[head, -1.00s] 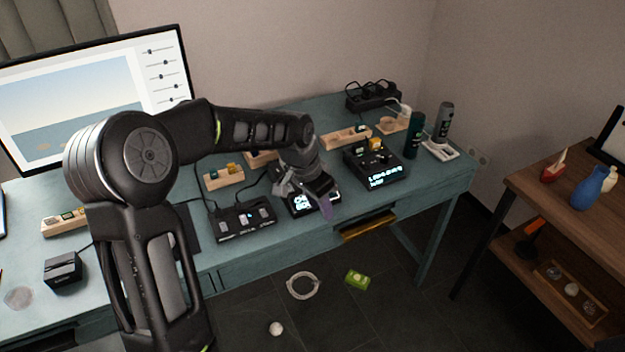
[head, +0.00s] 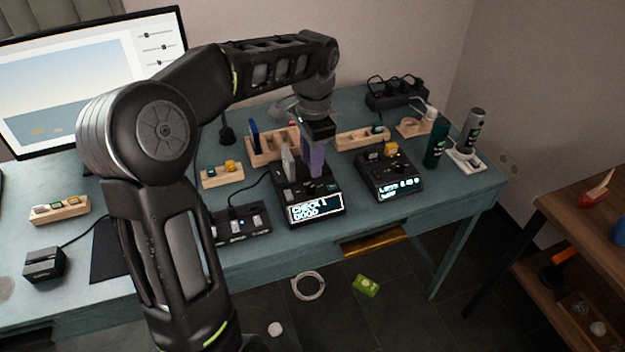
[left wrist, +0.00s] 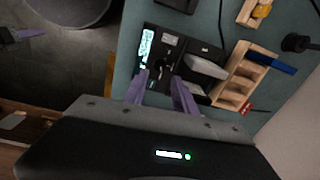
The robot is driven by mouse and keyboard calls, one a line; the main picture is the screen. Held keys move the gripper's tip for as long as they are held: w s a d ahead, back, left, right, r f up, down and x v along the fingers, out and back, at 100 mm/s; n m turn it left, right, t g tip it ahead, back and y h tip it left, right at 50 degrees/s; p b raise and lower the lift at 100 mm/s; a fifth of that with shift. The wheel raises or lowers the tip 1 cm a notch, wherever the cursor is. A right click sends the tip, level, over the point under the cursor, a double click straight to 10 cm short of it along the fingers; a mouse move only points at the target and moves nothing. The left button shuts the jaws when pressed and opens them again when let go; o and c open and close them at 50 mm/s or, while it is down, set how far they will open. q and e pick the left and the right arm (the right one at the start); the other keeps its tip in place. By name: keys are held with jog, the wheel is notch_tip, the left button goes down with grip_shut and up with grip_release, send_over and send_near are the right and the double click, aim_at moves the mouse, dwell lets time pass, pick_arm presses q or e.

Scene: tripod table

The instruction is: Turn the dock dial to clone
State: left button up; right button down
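The dock (head: 318,205) is a black box on the teal table with a lit front display, whose small text I cannot read surely. A grey slab-like drive (head: 287,162) stands upright in it and also shows in the left wrist view (left wrist: 207,67). The dark dial (left wrist: 160,66) is on the dock's top, just beyond and between my fingertips; its setting is unreadable. My left gripper (head: 315,172) is over the dock, pointing down, its purple fingers (left wrist: 157,93) apart with nothing held.
A second black device (head: 390,178) with a display stands right of the dock, and a switch box (head: 240,224) to its left. Wooden block racks (head: 265,150) lie behind. A dark green bottle (head: 436,143) is farther right. An open gold-fronted drawer (head: 374,242) is below the table edge.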

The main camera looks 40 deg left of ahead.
aim_at(311, 187)
pick_arm(q)
notch_tip(311, 187, down, 8)
jog(key=shift+w+a+r, duration=0.1)
jog(key=shift+a+r, duration=0.05)
jog(key=shift+r, duration=0.05)
dwell(0.3)
grip_shut()
dwell(0.3)
